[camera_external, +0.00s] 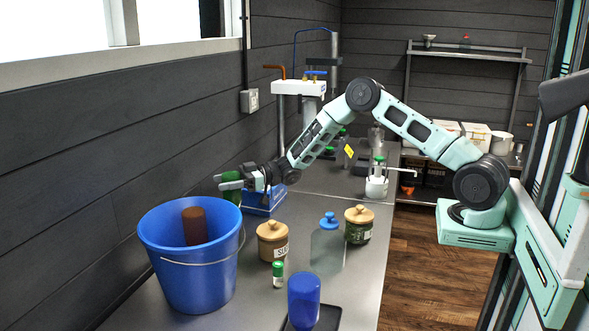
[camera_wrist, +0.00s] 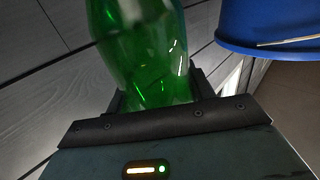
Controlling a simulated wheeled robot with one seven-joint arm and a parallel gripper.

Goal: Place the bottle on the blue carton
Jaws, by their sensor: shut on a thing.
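The green bottle (camera_external: 231,187) is in my gripper (camera_external: 247,180), at the left wall in the external view. In the wrist view, the green see-through bottle (camera_wrist: 145,45) stands out past the dark jaws (camera_wrist: 155,98), which are shut on it. The blue carton (camera_external: 262,203) is on the counter just below and beside my gripper, partly hidden by it. The bottle is at the carton's left side in the picture; I cannot tell whether they touch.
A large blue bucket (camera_external: 190,265) with a brown cylinder (camera_external: 194,226) stands in front of the carton; its rim also shows in the wrist view (camera_wrist: 270,45). Wooden-lidded jars (camera_external: 272,242) (camera_external: 358,226), a clear blue-capped bottle (camera_external: 328,250) and a blue bottle (camera_external: 304,300) stand to the right.

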